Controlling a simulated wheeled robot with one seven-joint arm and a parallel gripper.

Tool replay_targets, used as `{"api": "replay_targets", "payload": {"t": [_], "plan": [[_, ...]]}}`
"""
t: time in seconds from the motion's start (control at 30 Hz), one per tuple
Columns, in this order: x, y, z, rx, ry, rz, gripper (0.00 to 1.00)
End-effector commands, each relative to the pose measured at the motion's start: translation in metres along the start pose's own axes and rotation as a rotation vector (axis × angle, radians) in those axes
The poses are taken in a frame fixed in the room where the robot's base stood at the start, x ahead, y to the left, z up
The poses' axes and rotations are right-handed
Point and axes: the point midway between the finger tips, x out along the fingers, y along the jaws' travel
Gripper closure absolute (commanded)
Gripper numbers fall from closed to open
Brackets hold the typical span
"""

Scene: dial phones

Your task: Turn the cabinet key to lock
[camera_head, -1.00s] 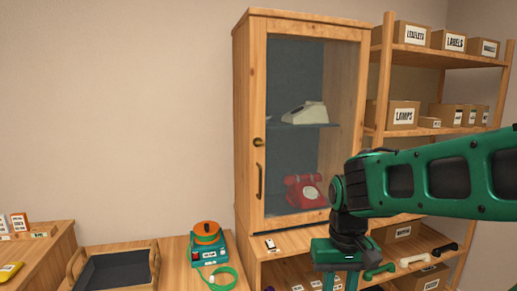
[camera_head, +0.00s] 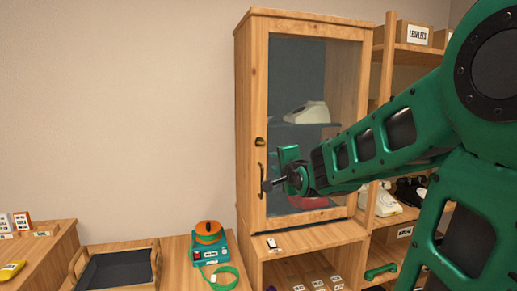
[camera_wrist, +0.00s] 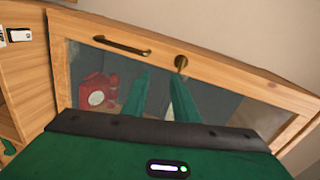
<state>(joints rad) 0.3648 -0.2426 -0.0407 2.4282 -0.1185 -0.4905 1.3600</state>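The wooden cabinet (camera_head: 246,95) has a glass door that looks shut. The brass key (camera_head: 258,142) sits at the lock on the door's left stile, above the dark bar handle (camera_head: 261,180). In the wrist view the key (camera_wrist: 181,62) shows as a round brass end beside the handle (camera_wrist: 122,45). My gripper (camera_wrist: 158,76) is in front of the door glass, its two green fingers apart with nothing seen held between them. The key is just beyond the fingertips in that view, apparently not between them. In the head view my wrist is right of the handle and lower than the key.
Behind the glass are a cream phone (camera_head: 308,112) and a red phone (camera_wrist: 97,90), mostly hidden by my arm in the head view. A corded teal and orange device (camera_head: 207,240) and a tray (camera_head: 118,268) stand left. Shelves (camera_head: 420,52) stand right.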

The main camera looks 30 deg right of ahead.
Motion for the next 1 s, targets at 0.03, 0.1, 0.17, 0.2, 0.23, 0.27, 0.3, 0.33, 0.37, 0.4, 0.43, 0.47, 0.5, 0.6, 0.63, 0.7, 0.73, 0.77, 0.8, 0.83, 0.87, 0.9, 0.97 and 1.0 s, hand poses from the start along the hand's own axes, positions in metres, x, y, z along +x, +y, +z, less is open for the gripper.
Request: {"api": "replay_targets", "payload": {"t": [0.03,0.1,0.17,0.2,0.23,0.27,0.3,0.33,0.37,0.4,0.43,0.47,0.5,0.6,0.63,0.7,0.73,0.77,0.8,0.83,0.87,0.9,0.97,1.0], "plan": [[0.003,-0.011,0.002,0.043,-0.002,-0.043,0.74],[0.005,-0.022,0.003,0.090,-0.005,-0.090,0.74],[0.006,-0.028,0.004,0.117,-0.007,-0.115,0.74],[0.007,-0.031,0.005,0.128,-0.009,-0.125,0.74],[0.009,-0.032,0.005,0.134,-0.009,-0.130,0.74],[0.010,-0.033,0.005,0.137,-0.010,-0.134,0.74],[0.013,-0.034,0.005,0.139,-0.010,-0.136,0.74],[0.015,-0.035,0.005,0.138,-0.011,-0.136,0.74],[0.018,-0.035,0.005,0.138,-0.011,-0.135,0.74],[0.023,-0.035,0.005,0.137,-0.011,-0.134,0.74],[0.027,-0.035,0.005,0.137,-0.011,-0.134,0.74],[0.032,-0.036,0.006,0.136,-0.011,-0.133,0.74],[0.038,-0.037,0.005,0.136,-0.011,-0.133,0.74],[0.055,-0.039,0.006,0.136,-0.011,-0.133,0.74],[0.060,-0.040,0.006,0.136,-0.011,-0.132,0.74],[0.072,-0.041,0.006,0.136,-0.011,-0.133,0.74],[0.077,-0.042,0.006,0.136,-0.011,-0.133,0.74],[0.081,-0.043,0.006,0.136,-0.011,-0.133,0.74],[0.087,-0.043,0.005,0.136,-0.010,-0.133,0.74],[0.091,-0.044,0.005,0.136,-0.010,-0.133,0.74],[0.095,-0.044,0.005,0.136,-0.010,-0.133,0.74],[0.099,-0.045,0.005,0.136,-0.010,-0.133,0.74],[0.104,-0.046,0.005,0.135,-0.010,-0.133,0.74],[0.107,-0.046,0.005,0.135,-0.010,-0.133,0.74]]}}
